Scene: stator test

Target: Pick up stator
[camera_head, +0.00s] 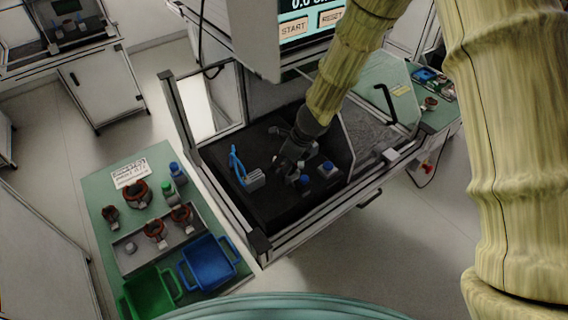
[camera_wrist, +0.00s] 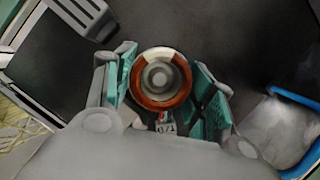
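The stator (camera_wrist: 144,96), a copper-brown ring with a pale patch on top and a grey round centre, sits between the two teal-padded fingers of my gripper (camera_wrist: 160,88) in the wrist view. One finger is on each side of it, very close; I cannot tell whether the pads touch it. In the head view my gripper (camera_head: 288,160) is low over the black surface of the test station (camera_head: 270,205). The stator cannot be made out there, behind the gripper.
A blue-handled grey fixture (camera_head: 254,181) stands left of my gripper; blue-topped parts (camera_head: 327,169) are at its right. The green side table (camera_head: 100,198) holds several other stators, bottles, a green bin (camera_head: 150,294) and a blue bin (camera_head: 208,264). A screen (camera_head: 310,22) hangs above.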

